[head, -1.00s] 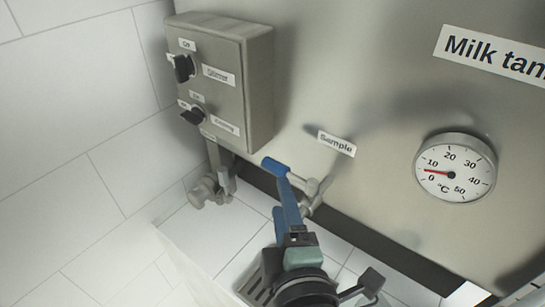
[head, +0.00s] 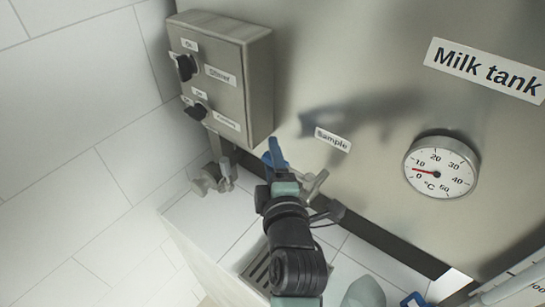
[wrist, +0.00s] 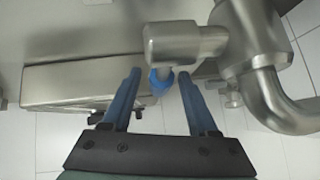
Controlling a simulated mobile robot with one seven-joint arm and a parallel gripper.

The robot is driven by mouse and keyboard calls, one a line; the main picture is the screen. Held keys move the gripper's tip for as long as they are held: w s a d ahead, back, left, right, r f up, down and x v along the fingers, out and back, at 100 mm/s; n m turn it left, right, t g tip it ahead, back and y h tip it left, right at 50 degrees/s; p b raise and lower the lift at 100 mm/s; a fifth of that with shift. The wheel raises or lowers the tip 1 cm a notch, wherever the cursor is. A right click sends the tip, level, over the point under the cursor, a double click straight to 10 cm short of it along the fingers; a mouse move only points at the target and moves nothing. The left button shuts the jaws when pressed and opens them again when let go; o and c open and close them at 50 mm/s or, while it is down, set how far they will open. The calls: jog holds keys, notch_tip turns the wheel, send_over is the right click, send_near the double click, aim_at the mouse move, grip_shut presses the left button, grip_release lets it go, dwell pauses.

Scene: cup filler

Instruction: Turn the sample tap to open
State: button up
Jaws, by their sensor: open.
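The sample tap (head: 315,183) is a steel fitting low on the tank front, below the "Sample" label (head: 332,139). In the wrist view its steel body and curved spout (wrist: 262,70) fill the upper right. Its blue-ended handle (wrist: 160,82) shows between my two blue fingers, with no clear contact on either side. My gripper (wrist: 159,74) is open around the handle. In the head view my gripper (head: 274,160) is left of the tap body and largely hides the handle.
A grey control box (head: 222,75) with two black knobs is on the tank, up and left of my gripper. A pipe fitting (head: 213,177) is below it. A dial thermometer (head: 440,168) is at right. A drain grate (head: 258,272) lies under my arm.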

jog(key=shift+c, duration=0.2)
grip_shut()
dwell(1.1)
